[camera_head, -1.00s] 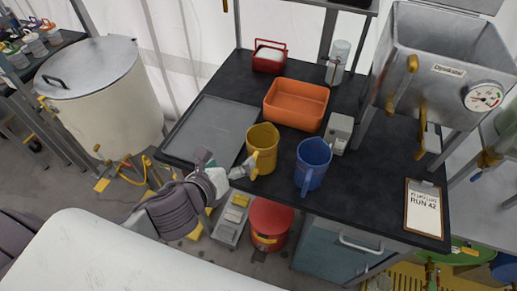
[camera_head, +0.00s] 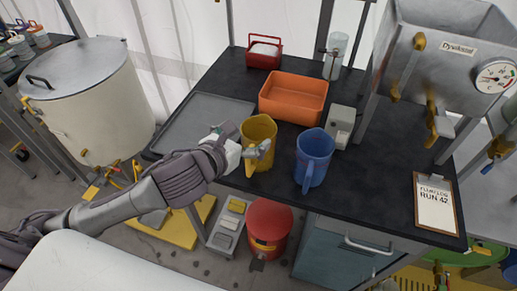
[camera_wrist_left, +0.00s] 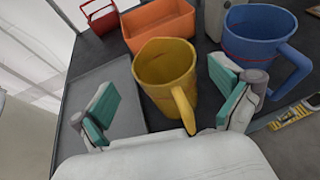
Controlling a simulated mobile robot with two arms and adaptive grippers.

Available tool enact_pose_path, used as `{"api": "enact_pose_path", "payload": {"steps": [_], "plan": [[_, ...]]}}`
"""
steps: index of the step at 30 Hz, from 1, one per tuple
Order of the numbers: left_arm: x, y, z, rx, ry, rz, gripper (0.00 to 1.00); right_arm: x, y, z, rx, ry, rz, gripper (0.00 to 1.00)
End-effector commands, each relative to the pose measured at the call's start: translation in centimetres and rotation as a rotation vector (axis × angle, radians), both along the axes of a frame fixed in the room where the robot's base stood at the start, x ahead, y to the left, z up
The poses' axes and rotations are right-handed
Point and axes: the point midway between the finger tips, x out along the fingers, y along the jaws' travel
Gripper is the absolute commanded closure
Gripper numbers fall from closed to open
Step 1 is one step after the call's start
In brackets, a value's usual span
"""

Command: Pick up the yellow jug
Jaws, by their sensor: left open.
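The yellow jug (camera_head: 258,138) stands upright on the black bench top, its handle toward the front edge. It also shows in the left wrist view (camera_wrist_left: 163,72), with the handle facing my left gripper (camera_wrist_left: 168,112). That gripper is open, with one green-padded finger on each side of the jug's near part and visible gaps to both. In the head view my left gripper (camera_head: 243,148) is at the jug's near left side, partly covering it. Whether it touches the jug I cannot tell. My right gripper is not in view.
A blue jug (camera_head: 314,158) stands close on the right. An orange tub (camera_head: 293,97) is behind, and a grey tray (camera_head: 205,118) lies to the left. A small grey box (camera_head: 341,124), red caddy (camera_head: 262,56) and clipboard (camera_head: 436,205) are also on the bench.

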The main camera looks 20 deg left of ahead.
Motion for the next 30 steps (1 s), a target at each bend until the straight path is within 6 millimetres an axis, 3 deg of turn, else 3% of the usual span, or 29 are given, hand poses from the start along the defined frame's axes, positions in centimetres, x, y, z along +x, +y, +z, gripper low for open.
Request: {"api": "enact_pose_path", "payload": {"steps": [15, 23, 30], "plan": [[4.8, -1.3, -2.5, -0.002, 0.0, 0.0, 0.0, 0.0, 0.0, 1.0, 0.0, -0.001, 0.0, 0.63], [5.0, -1.4, -2.7, 0.0, 0.0, -0.001, 0.0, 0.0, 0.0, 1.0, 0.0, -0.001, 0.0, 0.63], [5.0, -1.4, -2.7, 0.0, 0.0, -0.001, 0.38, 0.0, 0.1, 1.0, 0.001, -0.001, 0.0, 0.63]]}}
